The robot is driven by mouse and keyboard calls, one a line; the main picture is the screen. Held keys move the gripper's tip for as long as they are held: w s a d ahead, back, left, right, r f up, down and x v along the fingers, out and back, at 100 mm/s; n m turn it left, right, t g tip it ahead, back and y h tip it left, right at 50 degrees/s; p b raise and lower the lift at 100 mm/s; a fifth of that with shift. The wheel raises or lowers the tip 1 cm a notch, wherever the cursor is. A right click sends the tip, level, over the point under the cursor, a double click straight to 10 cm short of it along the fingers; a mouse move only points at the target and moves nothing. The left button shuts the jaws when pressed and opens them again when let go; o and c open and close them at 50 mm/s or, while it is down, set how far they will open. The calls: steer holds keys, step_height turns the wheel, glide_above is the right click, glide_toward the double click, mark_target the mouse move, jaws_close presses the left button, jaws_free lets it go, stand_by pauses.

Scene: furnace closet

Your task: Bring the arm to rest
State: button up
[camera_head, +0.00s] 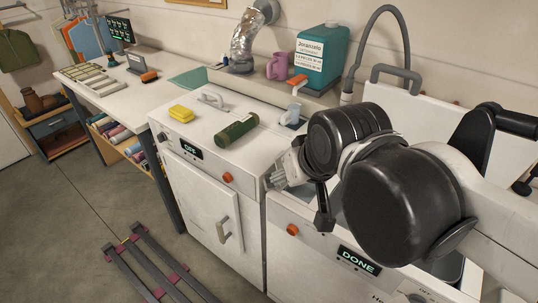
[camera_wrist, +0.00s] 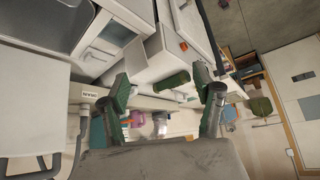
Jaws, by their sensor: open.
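My gripper (camera_head: 277,178) is at the end of my arm, in front of and above the machine with the DONE display. In the wrist view my gripper (camera_wrist: 160,88) shows two dark fingers with green pads, spread apart and with nothing held between them. A dark green cylinder (camera_head: 236,130) lies on the white machine top beyond it. The cylinder also shows in the wrist view (camera_wrist: 172,80), beyond the gap between the fingers and apart from them. My arm hides part of the right side of the head view.
The white OFF machine (camera_head: 210,200) carries a yellow block (camera_head: 181,114). A purple mug (camera_head: 277,67) and a teal jug (camera_head: 321,60) stand on the ledge behind. A silver duct (camera_head: 243,42) rises there. A metal rack (camera_head: 155,262) lies on the floor, which is otherwise open at left.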

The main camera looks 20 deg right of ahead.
steer(key=shift+s+f, duration=0.55)
steer(key=shift+s, duration=0.05)
step_height(320, 180, down, 5)
steer(key=b, duration=0.5)
stand_by(0.6)
